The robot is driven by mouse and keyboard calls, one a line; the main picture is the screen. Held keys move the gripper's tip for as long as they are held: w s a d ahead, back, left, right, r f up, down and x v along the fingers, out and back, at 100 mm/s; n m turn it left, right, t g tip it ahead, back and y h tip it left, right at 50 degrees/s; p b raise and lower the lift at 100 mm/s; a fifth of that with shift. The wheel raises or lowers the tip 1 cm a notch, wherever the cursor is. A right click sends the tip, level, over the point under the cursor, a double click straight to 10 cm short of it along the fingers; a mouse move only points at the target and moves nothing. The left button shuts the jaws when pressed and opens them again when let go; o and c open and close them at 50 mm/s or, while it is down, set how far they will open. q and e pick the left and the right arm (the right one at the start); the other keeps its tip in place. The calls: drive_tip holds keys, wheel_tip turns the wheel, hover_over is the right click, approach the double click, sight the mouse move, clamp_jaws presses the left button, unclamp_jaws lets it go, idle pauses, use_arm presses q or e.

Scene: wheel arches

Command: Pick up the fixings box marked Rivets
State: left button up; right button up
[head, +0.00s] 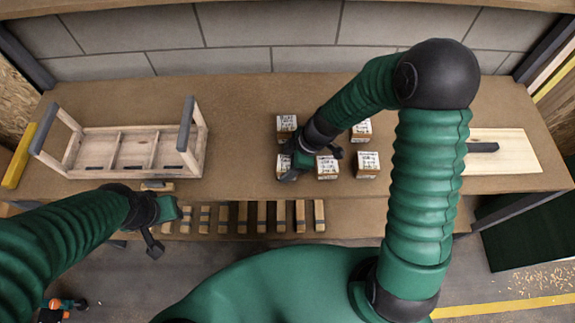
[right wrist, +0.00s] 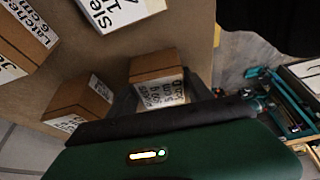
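Several small brown boxes with white labels stand on the bench in the head view, among them one at back left (head: 287,124), one at back right (head: 361,130), one at front middle (head: 328,168) and one at front right (head: 367,165). A box reading Latches (right wrist: 25,32) is farther off. My left gripper (head: 165,226) is over the bench's front edge, seemingly empty.
A wooden frame (head: 125,150) with grey end bars lies on the bench (head: 235,105) at left. A pale board (head: 505,152) with a dark bar lies at right. Several wooden blocks (head: 242,217) stand in a row below the front edge.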

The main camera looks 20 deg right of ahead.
clamp_jaws()
drive_tip(key=shift+w+r, duration=0.1)
idle(0.3)
